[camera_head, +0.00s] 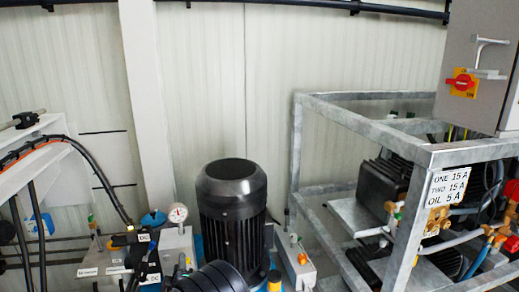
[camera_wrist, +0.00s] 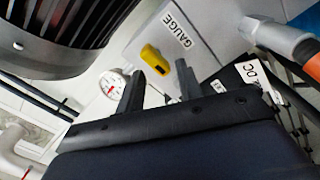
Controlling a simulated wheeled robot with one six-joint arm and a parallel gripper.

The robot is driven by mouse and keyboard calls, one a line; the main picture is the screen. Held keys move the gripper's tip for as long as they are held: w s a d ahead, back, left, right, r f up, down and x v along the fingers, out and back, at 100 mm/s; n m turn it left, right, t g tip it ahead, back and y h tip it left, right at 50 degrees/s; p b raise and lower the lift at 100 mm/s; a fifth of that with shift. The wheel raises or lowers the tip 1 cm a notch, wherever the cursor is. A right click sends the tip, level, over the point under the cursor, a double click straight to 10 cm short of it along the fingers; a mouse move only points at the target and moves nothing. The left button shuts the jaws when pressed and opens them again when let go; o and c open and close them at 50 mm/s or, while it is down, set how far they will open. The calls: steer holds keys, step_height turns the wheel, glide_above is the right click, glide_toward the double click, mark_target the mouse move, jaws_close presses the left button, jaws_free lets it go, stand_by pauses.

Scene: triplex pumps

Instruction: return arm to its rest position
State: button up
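My gripper (camera_wrist: 158,86) shows in the wrist view with its two dark fingers apart and nothing seen between them. Its dark body fills the lower part of that view. The fingers point toward a grey panel labelled GAUGE (camera_wrist: 205,35) with a yellow handle (camera_wrist: 155,58). I cannot make out my gripper for certain in the head view.
A black ribbed motor (camera_head: 232,205) stands mid-view, also close at upper left in the wrist view (camera_wrist: 70,25). A round gauge (camera_head: 178,213) sits beside it. A metal frame (camera_head: 410,215) and grey cabinet (camera_head: 480,70) stand right. White wall (camera_head: 215,90) lies behind.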

steer(key=shift+s+d+r+m+b, duration=0.25)
steer(key=shift+m+b, duration=0.5)
steer(key=shift+m, duration=1.4)
steer(key=shift+s+d+m+b, duration=0.3)
steer(key=shift+m+b, duration=0.5)
steer(key=shift+m, duration=1.3)
steer(key=shift+s+d+r+m+b, duration=0.25)
steer(key=shift+m+b, duration=0.5)
steer(key=shift+m, duration=1.4)
steer(key=shift+f, duration=0.1)
